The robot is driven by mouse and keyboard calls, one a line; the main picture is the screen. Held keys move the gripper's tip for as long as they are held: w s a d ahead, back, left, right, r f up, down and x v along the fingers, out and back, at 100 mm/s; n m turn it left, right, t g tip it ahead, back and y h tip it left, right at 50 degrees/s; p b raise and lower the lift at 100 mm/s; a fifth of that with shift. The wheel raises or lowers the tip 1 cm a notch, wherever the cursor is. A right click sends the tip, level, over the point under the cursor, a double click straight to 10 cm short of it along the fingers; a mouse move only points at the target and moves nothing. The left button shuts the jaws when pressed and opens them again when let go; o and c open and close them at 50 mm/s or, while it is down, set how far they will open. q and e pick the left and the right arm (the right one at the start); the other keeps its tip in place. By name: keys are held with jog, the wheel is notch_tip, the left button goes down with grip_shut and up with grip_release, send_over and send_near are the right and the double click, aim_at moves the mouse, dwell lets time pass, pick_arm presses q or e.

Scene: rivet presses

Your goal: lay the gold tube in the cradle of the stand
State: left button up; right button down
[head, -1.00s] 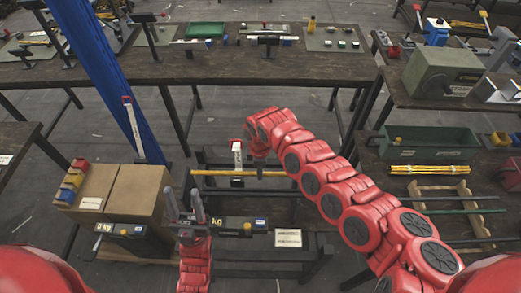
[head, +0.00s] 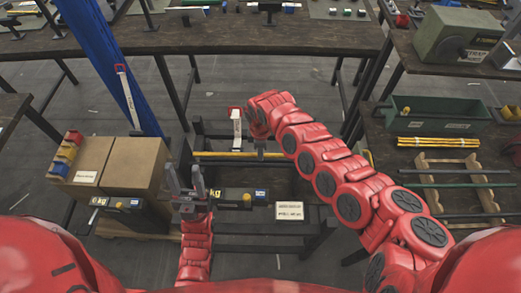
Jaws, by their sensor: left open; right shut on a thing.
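The gold tube (head: 228,155) lies level across the middle of the head view, over the dark frame of a low bench. My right gripper (head: 260,145) is above its right part and shut on it; its fingers are mostly hidden by my red arm. The tube's right end is also partly hidden. My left gripper (head: 186,176) is open and empty, fingers upward, just left of and nearer than the tube. A white upright lever with a red top (head: 237,127) stands behind the tube. I cannot make out the cradle of the stand for certain.
Dark boxes marked kg (head: 232,195) and a white label plate (head: 289,211) are close below the tube. Cardboard boxes (head: 136,170) with coloured bins stand at left, by a blue column (head: 100,55). A right-hand table holds a green tray (head: 435,110) and a wooden rack (head: 430,165).

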jog(key=shift+f, duration=0.45)
jog(key=shift+w, duration=0.1)
jog(key=c, duration=0.7)
grip_release()
jog(key=shift+r, duration=0.1)
